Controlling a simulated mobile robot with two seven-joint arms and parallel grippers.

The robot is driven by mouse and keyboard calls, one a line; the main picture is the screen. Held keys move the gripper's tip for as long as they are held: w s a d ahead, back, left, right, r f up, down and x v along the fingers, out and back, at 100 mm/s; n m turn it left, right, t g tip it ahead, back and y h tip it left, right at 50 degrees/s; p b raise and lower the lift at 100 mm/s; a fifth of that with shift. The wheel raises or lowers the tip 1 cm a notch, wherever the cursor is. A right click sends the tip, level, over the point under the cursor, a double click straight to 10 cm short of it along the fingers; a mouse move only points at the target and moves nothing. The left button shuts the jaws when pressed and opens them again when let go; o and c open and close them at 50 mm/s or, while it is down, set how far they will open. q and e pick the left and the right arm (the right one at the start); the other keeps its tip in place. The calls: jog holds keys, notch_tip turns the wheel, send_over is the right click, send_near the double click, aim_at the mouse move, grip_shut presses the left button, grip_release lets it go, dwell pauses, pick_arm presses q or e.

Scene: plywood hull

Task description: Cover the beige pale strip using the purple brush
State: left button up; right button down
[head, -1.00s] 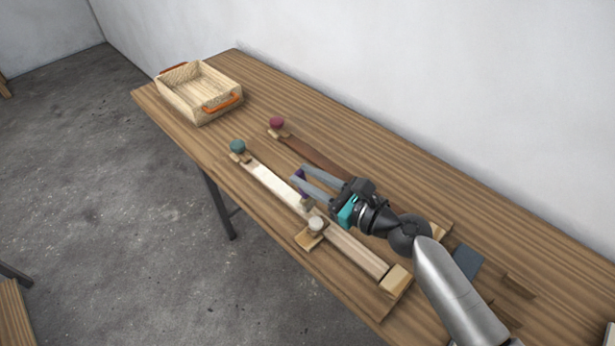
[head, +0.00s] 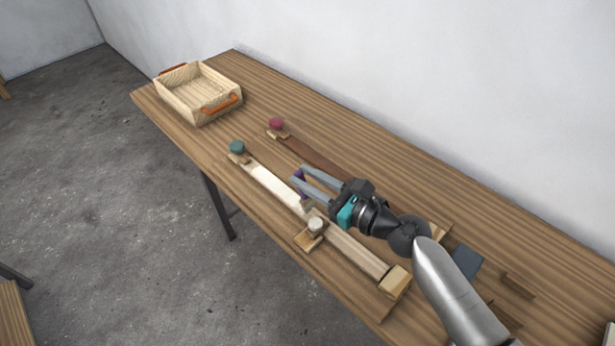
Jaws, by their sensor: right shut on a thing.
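My right gripper (head: 298,174) is shut on the purple brush (head: 299,178), whose pale bristle end points down at the long pale strip (head: 268,180). The bristles are at or just above the strip's middle; I cannot tell whether they touch. The strip runs diagonally along the table's near side. It looks whiter towards its upper left end and more beige with grain lines at its lower right (head: 358,250). The gripper and forearm lie to the right of the strip. My left gripper is not in view.
A teal knob (head: 237,147) stands at the strip's far end and a wooden block (head: 396,281) at its near end. A pale round knob (head: 316,225) on a small wooden piece sits beside the strip. A dark brown strip (head: 310,154) with a maroon knob (head: 277,124) lies behind. A wooden crate (head: 199,108) stands at upper left.

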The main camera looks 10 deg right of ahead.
aim_at(303, 173)
jog(key=shift+w+d, duration=0.15)
jog(key=shift+w+d, duration=0.3)
jog(key=shift+w, duration=0.05)
jog(key=shift+f+b, duration=0.65)
jog(key=shift+b, duration=0.05)
jog(key=shift+w+a, duration=0.1)
dwell(0.4)
jog(key=shift+x, duration=0.9)
jog(key=shift+w+r, duration=0.1)
jog(key=shift+w, duration=0.05)
jog(key=shift+p+x, duration=0.3)
jog(key=shift+x, duration=0.55)
